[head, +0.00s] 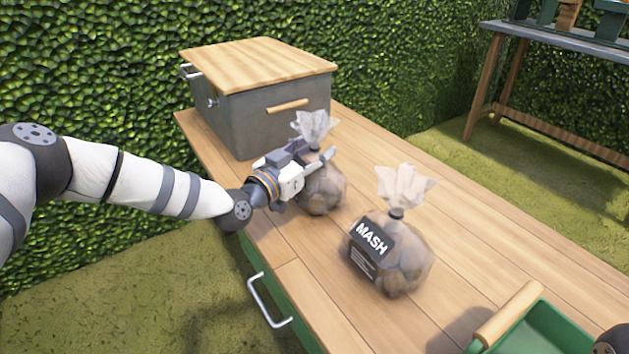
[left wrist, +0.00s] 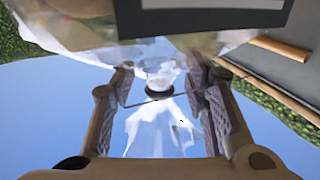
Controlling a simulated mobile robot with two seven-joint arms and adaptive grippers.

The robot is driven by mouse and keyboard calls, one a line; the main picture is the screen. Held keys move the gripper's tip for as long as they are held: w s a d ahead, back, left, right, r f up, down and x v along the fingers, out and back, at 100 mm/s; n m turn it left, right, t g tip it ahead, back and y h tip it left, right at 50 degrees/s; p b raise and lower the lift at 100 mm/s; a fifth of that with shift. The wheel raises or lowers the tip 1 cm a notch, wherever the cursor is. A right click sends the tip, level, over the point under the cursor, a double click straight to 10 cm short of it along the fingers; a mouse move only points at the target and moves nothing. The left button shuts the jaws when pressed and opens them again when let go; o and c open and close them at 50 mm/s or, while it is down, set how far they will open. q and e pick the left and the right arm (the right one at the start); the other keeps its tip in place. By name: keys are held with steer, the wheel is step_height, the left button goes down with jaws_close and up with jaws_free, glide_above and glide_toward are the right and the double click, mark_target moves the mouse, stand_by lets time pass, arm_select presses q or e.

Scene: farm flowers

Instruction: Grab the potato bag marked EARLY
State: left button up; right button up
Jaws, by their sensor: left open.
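A clear bag of potatoes (head: 322,192) with a gathered top stands on the wooden table beside the grey box. In the head view no wording shows on it. In the left wrist view this bag (left wrist: 100,35) fills the top, with part of a dark, white-edged label whose text is out of sight. My left gripper (head: 318,160) is open at its neck; in the left wrist view the dark tie and neck lie between the two fingers. A second potato bag (head: 412,268), labelled MASH, stands nearer on the right.
A grey box (head: 235,125) with a wooden lid stands behind the far bag. A green tray (head: 545,330) with a wooden handle lies at the lower right. The table (head: 470,240) is bare right of the MASH bag. A hedge stands behind.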

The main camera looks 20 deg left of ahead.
arm_select(q)
jaws_close()
steer(key=shift+r, duration=0.15)
